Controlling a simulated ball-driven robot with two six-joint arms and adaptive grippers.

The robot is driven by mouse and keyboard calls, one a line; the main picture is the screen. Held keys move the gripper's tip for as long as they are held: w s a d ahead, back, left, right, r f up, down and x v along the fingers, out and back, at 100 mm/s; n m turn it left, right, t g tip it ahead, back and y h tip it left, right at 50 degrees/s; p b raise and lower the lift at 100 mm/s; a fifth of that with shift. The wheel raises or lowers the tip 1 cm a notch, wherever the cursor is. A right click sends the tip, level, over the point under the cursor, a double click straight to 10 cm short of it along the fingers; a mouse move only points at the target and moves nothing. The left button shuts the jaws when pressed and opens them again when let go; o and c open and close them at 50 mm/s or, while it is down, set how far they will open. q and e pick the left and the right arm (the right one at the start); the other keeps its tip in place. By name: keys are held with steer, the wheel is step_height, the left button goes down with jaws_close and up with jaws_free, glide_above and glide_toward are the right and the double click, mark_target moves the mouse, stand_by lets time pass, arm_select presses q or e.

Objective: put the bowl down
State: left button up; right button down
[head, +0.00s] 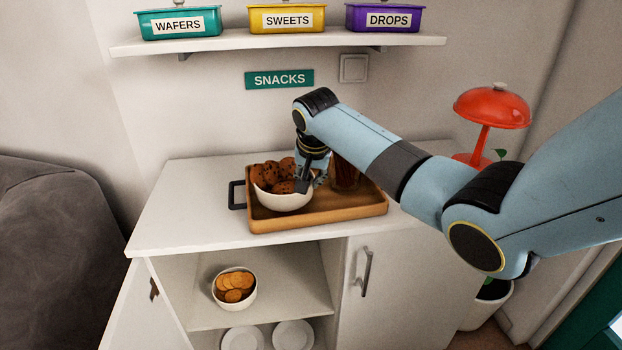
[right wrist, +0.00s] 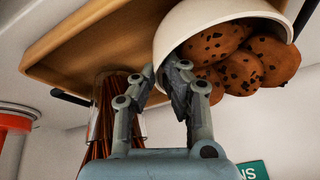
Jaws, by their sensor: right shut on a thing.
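A white bowl (head: 282,200) full of dark chocolate-chip cookies (head: 272,176) is at the left part of a wooden tray (head: 340,215) on the cabinet top. My right gripper (head: 306,184) is shut on the bowl's right rim. In the right wrist view, the fingers (right wrist: 172,85) pinch the wall of the bowl (right wrist: 185,25), with cookies (right wrist: 235,50) inside. I cannot tell whether the bowl's base touches the tray. My left gripper is not in view.
A jar of brown sticks (head: 345,174) stands on the tray beside the gripper; it also shows in the wrist view (right wrist: 104,115). A red lamp (head: 492,108) stands at the right. A second bowl (head: 234,288) with round biscuits sits on the open shelf below. The cabinet top's left part is clear.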

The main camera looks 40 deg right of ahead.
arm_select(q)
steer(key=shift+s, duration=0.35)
arm_select(e)
steer(key=c, duration=1.5)
jaws_free()
